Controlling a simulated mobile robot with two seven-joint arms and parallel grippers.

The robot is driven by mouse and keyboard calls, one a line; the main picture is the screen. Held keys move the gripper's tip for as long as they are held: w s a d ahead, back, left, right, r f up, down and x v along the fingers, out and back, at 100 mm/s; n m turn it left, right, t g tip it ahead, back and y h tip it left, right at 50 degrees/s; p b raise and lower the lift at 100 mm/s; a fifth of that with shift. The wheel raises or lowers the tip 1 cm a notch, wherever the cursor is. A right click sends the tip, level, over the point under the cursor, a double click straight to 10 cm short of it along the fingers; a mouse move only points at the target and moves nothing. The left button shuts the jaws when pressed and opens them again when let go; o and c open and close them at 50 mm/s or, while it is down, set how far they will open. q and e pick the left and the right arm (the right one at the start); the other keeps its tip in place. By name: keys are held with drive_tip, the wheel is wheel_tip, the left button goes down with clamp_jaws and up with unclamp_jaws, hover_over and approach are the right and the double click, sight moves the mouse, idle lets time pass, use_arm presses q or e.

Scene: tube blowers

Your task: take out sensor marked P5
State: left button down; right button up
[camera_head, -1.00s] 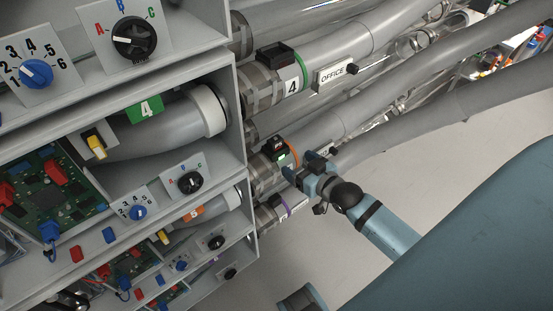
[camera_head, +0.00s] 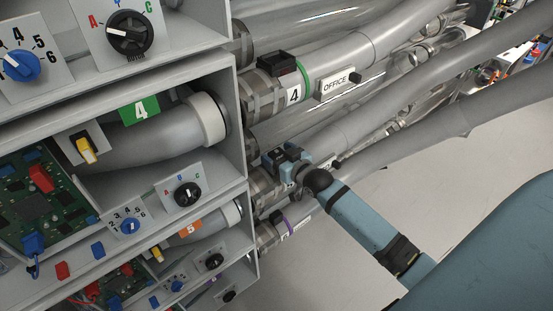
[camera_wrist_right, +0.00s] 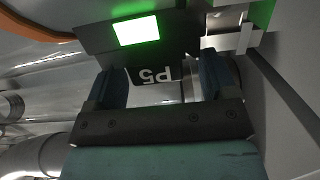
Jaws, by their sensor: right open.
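The black sensor marked P5 (camera_wrist_right: 155,75) shows in the wrist view, with its label upside down and a lit green panel (camera_wrist_right: 135,30) on it. My right gripper (camera_head: 277,160) is open in the head view at the pipe of the row marked 5, where it hides the sensor. In the wrist view its two fingers (camera_wrist_right: 160,82) are spread, one on each side of the P5 label. I cannot tell whether they touch the sensor. My left gripper is not in view.
A pipe marked 4 (camera_head: 295,96) with a black sensor (camera_head: 278,66) and an OFFICE sign (camera_head: 336,84) runs above my right gripper. Grey shelves (camera_head: 243,120) with dials and circuit boards stand at the left. Clear floor (camera_head: 490,160) shows at the right.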

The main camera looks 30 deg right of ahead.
sight(273, 151)
drive_tip(key=shift+w+f, duration=0.15)
drive_tip(key=shift+w, duration=0.6)
drive_tip(key=shift+w+f, duration=0.15)
drive_tip(key=shift+w, duration=0.6)
drive_tip(key=c, duration=1)
